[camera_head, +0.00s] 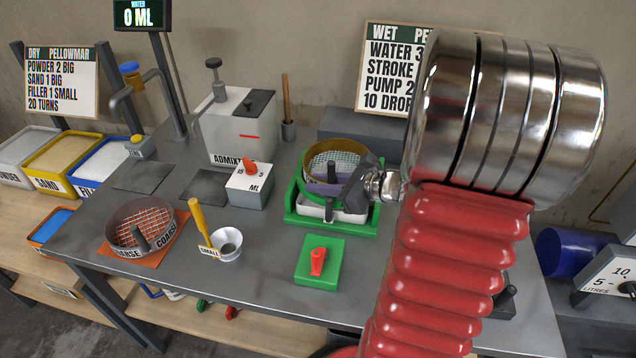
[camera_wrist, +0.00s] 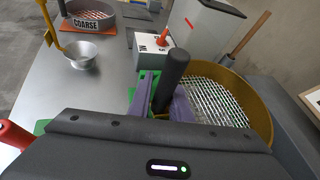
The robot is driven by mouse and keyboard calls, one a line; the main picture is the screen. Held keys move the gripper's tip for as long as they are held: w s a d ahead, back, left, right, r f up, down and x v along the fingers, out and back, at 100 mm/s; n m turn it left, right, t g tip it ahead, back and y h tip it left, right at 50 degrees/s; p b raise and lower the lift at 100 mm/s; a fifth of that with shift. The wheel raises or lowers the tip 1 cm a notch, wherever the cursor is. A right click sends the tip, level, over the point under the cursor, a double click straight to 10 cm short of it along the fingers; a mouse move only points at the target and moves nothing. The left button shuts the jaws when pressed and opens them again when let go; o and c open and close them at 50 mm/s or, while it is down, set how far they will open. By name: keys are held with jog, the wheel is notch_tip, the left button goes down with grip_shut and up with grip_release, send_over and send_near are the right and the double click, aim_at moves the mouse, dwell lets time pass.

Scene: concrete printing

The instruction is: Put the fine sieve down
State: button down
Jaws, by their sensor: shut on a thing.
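The fine sieve, a brass-coloured ring with pale wire mesh, shows in the head view (camera_head: 337,149) and at the right of the wrist view (camera_wrist: 262,112). My gripper (camera_head: 329,186) is shut on its dark upright handle; in the wrist view the purple fingers (camera_wrist: 171,104) close around that handle. The sieve appears level, over or at the back of a green stand (camera_head: 362,229) holding a white tray (camera_head: 345,214). My gripper hides part of the contact, so I cannot tell whether the sieve rests on the stand.
A coarse sieve (camera_head: 141,225) sits on an orange mat at the left. A small cup (camera_head: 227,246) with a yellow handle, a green block with a red lever (camera_head: 316,262), a dial box (camera_head: 249,187) and an admix box (camera_head: 235,128) surround the stand. Bare grey table lies front left.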

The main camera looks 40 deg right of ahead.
jog(key=c, duration=1.6)
grip_release()
jog(key=shift+r, duration=0.1)
jog(key=shift+r, duration=0.2)
jog(key=shift+v, duration=6)
